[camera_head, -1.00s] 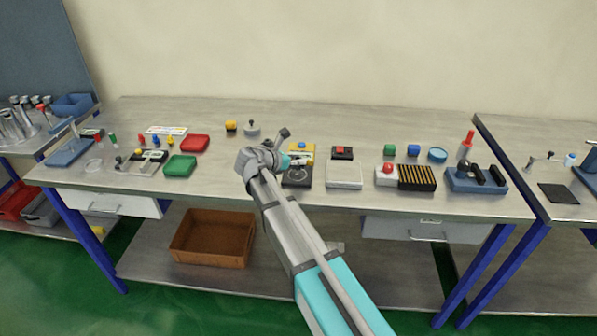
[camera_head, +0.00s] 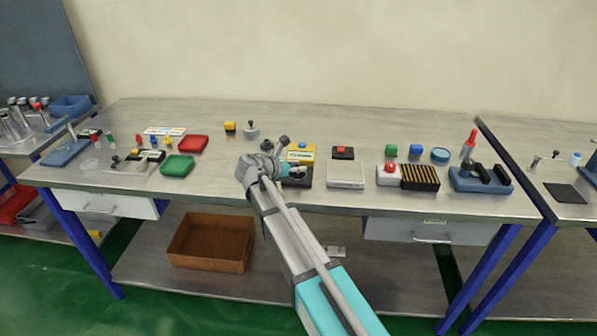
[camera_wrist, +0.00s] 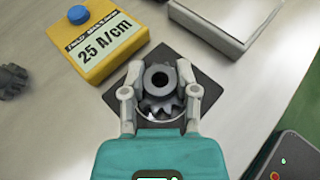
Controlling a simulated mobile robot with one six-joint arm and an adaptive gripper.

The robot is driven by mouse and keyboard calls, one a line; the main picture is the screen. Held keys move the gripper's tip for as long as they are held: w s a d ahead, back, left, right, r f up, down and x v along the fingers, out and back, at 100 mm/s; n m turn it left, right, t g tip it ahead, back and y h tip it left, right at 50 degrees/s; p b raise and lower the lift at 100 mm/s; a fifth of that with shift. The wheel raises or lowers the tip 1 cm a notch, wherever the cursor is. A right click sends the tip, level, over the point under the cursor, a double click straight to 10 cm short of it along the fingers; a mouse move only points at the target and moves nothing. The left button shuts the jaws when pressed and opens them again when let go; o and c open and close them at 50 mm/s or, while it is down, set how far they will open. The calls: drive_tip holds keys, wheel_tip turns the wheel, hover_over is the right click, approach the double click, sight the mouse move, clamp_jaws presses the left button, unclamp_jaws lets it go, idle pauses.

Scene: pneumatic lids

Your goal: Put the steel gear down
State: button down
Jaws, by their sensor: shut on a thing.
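The steel gear (camera_wrist: 161,107) is grey and toothed, with a round hub and a dark bore. My gripper (camera_wrist: 162,93) is shut on it, one finger on each side, in the wrist view. The gear is over a dark square plate (camera_wrist: 196,76); I cannot tell whether it touches the plate. In the head view my gripper (camera_head: 299,172) is at the dark plate (camera_head: 304,183), in front of the yellow box, and the gear is too small to make out.
The yellow box (camera_head: 301,152) with a blue button stands just behind the plate. A dark gear (camera_wrist: 12,80) lies to its left. A pale flat box (camera_head: 345,175) stands to the right. Red (camera_head: 193,143) and green (camera_head: 178,166) trays lie left.

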drive_tip(key=shift+f, duration=0.25)
drive_tip(key=shift+c, duration=1.8)
unclamp_jaws()
drive_tip(key=shift+r, duration=0.1)
drive_tip(key=shift+r, duration=0.2)
drive_tip(key=p+v, duration=0.4)
drive_tip(key=v, duration=0.6)
drive_tip(key=shift+s+a+r, duration=0.1)
drive_tip(key=shift+s, duration=0.05)
drive_tip(key=shift+p+v, duration=0.3)
drive_tip(key=shift+v, duration=0.45)
